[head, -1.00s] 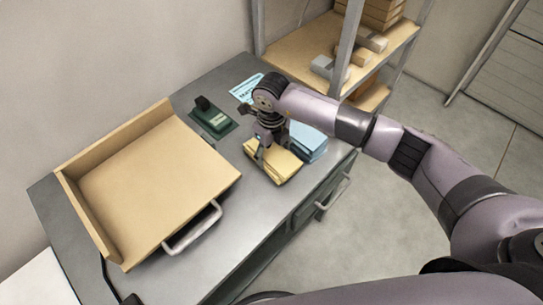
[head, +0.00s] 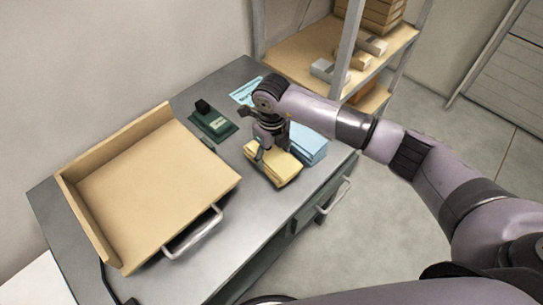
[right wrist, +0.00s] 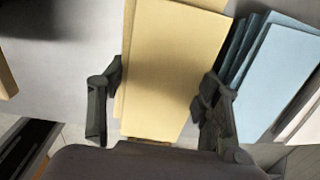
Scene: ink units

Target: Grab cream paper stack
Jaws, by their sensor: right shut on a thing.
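The cream paper stack (head: 282,170) lies on the grey cabinet top, right of the wooden tray. In the right wrist view the cream stack (right wrist: 172,65) stands between the two fingers. My right gripper (head: 262,156) reaches down over the stack in the head view, and its fingers (right wrist: 160,112) are shut on the stack's sides in the right wrist view. The stack's far part is hidden by the gripper in the head view. My left gripper is not in view.
A blue paper stack (head: 308,146) stands close on the right of the cream one; it also shows in the right wrist view (right wrist: 282,70). A wooden tray (head: 150,190) with a metal handle (head: 193,232) is at left. A dark green stamp (head: 211,122) stands behind. The cabinet's front top is clear.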

